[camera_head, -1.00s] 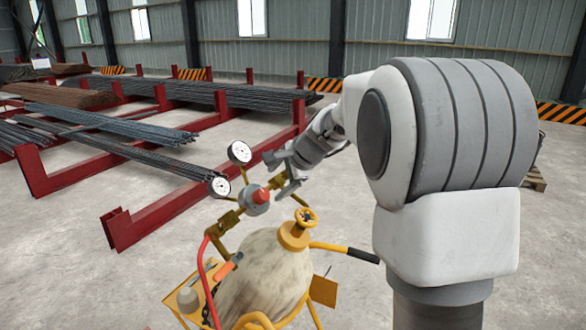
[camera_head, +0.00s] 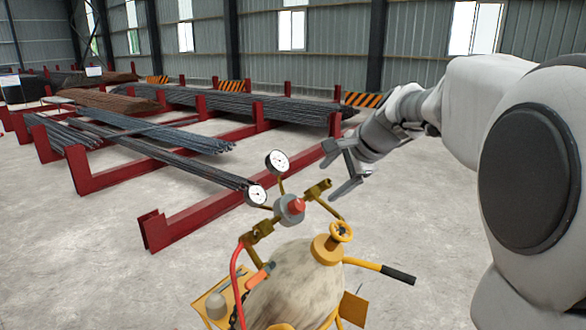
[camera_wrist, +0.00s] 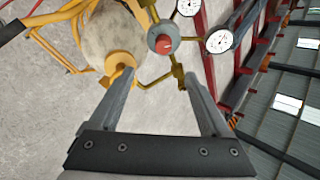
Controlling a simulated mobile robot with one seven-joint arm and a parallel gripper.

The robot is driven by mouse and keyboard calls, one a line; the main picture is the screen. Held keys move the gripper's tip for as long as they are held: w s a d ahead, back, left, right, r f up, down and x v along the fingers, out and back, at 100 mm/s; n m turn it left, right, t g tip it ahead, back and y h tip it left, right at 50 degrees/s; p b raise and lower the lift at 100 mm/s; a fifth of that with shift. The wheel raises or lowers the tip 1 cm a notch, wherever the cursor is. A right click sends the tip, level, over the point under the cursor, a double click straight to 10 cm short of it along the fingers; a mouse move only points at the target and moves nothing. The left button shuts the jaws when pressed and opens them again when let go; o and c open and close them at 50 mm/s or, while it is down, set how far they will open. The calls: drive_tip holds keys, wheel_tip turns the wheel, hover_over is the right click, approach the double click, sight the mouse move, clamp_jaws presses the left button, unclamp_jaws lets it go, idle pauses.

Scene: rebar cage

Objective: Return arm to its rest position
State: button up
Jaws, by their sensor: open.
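My gripper (camera_head: 338,172) is open and empty in the head view, just above and to the right of the regulator with the red knob (camera_head: 297,206). In the wrist view the two fingers of my gripper (camera_wrist: 158,80) are spread apart, with nothing between them but floor and part of the gauge assembly beyond. My white arm fills the right side of the head view and reaches left toward the gas cylinder (camera_head: 295,290). The cylinder has a yellow valve handwheel (camera_head: 340,232) on top. I cannot tell the exact gap between fingers and regulator.
Two round gauges (camera_head: 277,161) stand up from the regulator. A yellow cart with a black-gripped handle (camera_head: 398,274) carries the cylinder. Red racks (camera_head: 190,222) with rebar bundles (camera_head: 160,140) stand at the left and back. Concrete floor between cart and racks is clear.

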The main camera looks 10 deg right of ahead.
drive_tip(key=s+a+f+n+h+b, duration=0.1)
drive_tip(key=s+f+n, duration=0.3)
drive_tip(key=s, duration=0.6)
drive_tip(key=s+a+f+n+g+h+b, duration=0.1)
drive_tip(key=s+f+n, duration=0.3)
drive_tip(key=s, duration=0.5)
drive_tip(key=s+a+f+n+g+h+b, duration=0.1)
drive_tip(key=s+f+n, duration=0.3)
drive_tip(key=s+n, duration=0.4)
drive_tip(key=s+a, duration=0.1)
drive_tip(key=s, duration=0.1)
drive_tip(key=shift+s+a+b, duration=0.3)
drive_tip(key=shift+a, duration=0.05)
drive_tip(key=shift+c, duration=0.3)
